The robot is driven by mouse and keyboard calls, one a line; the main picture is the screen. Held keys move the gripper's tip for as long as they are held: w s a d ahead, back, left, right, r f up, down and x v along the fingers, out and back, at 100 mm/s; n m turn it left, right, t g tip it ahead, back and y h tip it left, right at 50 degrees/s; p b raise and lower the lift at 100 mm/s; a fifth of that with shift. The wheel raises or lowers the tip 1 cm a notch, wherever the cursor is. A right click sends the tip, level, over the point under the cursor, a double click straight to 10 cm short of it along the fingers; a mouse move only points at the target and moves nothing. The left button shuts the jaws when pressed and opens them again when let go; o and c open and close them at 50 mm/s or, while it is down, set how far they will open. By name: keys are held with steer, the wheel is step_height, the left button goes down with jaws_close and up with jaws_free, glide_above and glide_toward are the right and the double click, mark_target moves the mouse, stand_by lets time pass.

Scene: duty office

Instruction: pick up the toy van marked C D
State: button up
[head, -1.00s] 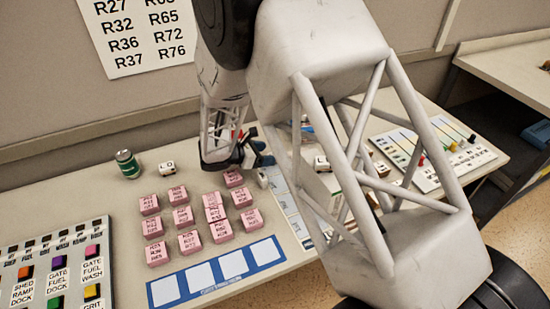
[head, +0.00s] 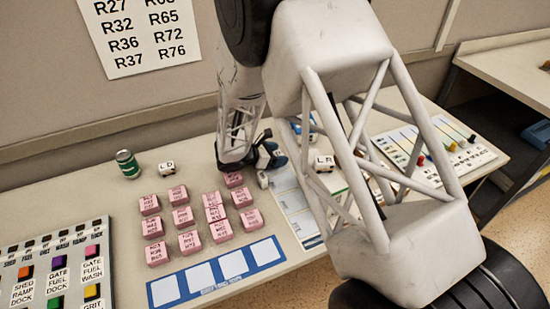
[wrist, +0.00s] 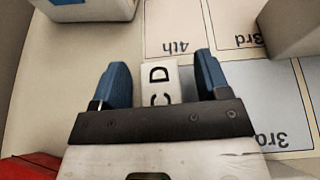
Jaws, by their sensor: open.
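The toy van marked C D (wrist: 159,82) is white with black letters. In the wrist view it stands between the two blue fingertips of my gripper (wrist: 160,80), with a gap showing on each side. My gripper is open and holds nothing. In the head view my gripper (head: 268,156) is low over the table, behind the pink blocks. A small white thing (head: 263,180) shows just in front of it; its marking cannot be read there.
A white van marked L R (head: 323,162) stands to the right, and another lettered white one (head: 166,168) to the left by a green can (head: 127,164). Several pink blocks (head: 183,217) stand in front. A pale board (wrist: 240,30) with ordinal labels lies beside the C D van.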

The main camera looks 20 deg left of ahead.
mark_target(277, 154)
steer(key=c, duration=1)
steer(key=shift+r, duration=0.15)
steer(key=shift+r, duration=0.7)
step_height(277, 154, up, 2)
steer(key=shift+r, duration=0.1)
steer(key=s+d, duration=0.3)
steer(key=s, duration=0.1)
steer(key=s+d, duration=0.3)
steer(key=s, duration=0.2)
steer(key=s+d+r, duration=0.1)
steer(key=s+d, duration=0.2)
steer(key=s, duration=0.1)
steer(key=shift+s+r, duration=0.1)
steer(key=shift+s, duration=0.05)
